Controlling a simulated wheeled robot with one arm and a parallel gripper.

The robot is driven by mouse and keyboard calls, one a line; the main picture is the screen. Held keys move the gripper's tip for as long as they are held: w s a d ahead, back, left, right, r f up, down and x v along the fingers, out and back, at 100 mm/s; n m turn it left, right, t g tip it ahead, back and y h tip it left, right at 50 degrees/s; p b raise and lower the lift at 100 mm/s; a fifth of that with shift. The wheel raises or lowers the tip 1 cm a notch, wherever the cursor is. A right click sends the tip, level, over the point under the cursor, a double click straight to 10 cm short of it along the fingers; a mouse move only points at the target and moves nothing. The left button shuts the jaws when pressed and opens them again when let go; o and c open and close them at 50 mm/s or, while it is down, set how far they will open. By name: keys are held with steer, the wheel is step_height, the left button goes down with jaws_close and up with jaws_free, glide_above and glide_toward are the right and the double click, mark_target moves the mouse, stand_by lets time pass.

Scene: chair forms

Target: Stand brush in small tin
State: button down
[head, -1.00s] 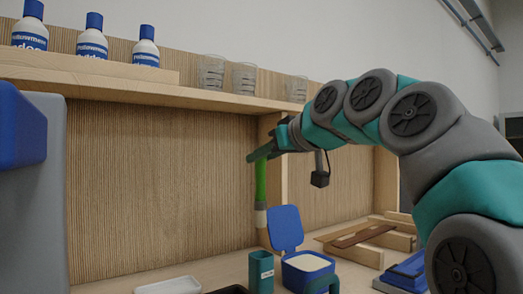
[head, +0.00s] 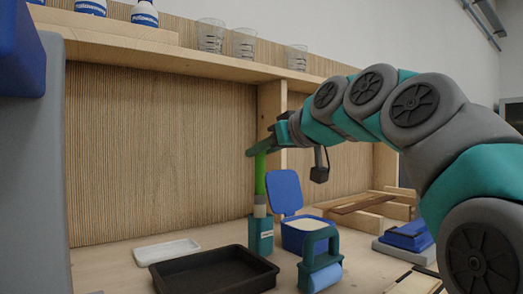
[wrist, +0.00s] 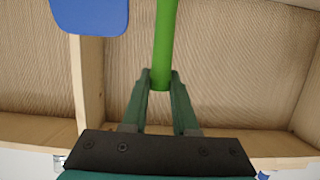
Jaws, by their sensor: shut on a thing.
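The brush (head: 260,180) hangs upright with its green handle up and its pale end down. My gripper (head: 262,151) is shut on the top of the handle. The green handle also shows between the fingers in the wrist view (wrist: 166,40). The small tin (head: 260,238) is teal with a light label and stands on the bench directly below the brush. The brush's lower end meets the tin's rim in the head view. How far it is inside cannot be told, and the tin's inside is hidden.
A blue box (head: 306,240) with a raised lid stands right beside the tin. A dark tray (head: 215,284) and a white dish (head: 167,250) lie to the left. A teal-handled roller (head: 320,268) is in front. Shelf glasses (head: 245,43) stand above.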

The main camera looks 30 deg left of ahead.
mark_target(263, 167)
steer(key=shift+f+b, duration=1.45)
steer(key=shift+f, duration=0.3)
steer(key=c, duration=0.6)
jaws_free()
steer(key=shift+d, duration=0.1)
steer(key=v, duration=0.7)
steer(key=shift+s+d, duration=0.2)
steer(key=shift+d, duration=0.1)
